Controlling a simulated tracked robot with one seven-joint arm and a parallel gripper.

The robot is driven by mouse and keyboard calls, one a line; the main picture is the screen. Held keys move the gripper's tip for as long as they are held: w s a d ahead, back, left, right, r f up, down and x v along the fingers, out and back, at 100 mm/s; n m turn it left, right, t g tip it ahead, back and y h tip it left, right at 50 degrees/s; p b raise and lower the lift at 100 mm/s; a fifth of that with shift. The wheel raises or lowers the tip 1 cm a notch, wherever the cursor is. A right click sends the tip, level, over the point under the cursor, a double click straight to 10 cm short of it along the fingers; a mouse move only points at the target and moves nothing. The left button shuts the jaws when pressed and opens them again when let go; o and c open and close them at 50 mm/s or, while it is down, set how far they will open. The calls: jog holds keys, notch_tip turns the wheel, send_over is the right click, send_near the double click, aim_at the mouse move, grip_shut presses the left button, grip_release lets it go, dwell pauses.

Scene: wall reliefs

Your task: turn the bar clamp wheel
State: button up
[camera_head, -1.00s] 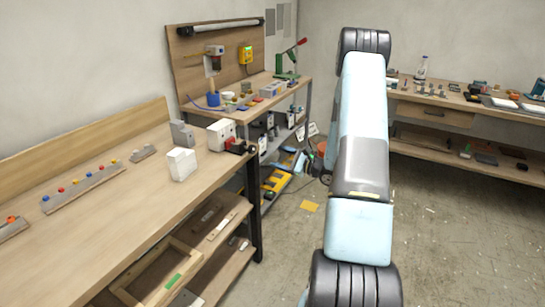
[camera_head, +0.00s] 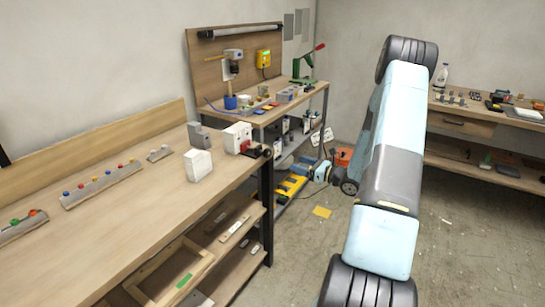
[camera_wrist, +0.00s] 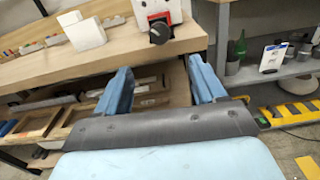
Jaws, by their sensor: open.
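A clamp-like fixture (camera_head: 237,136) with a white block and a red part sits at the right end of the near bench. Its dark round wheel (camera_head: 266,153) sticks out at the bench's edge. In the wrist view the black wheel (camera_wrist: 159,33) is at the top, in front of the white block with red (camera_wrist: 157,12). My gripper (camera_wrist: 162,82) is open and empty, its two blue fingers apart. The wheel lies beyond the fingertips, roughly centred between them, and is not touched.
The near bench (camera_head: 120,228) also holds a white block (camera_head: 198,165), a grey block (camera_head: 198,134) and strips with coloured knobs (camera_head: 100,186). Open shelves lie below. A second bench with a drill (camera_head: 233,56) stands behind. Open floor (camera_head: 300,265) lies to the right.

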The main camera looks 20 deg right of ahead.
aim_at(270, 154)
jog(key=x, duration=1.3)
jog(key=shift+w+a, duration=0.25)
jog(key=shift+w, duration=0.05)
jog(key=c, duration=1.1)
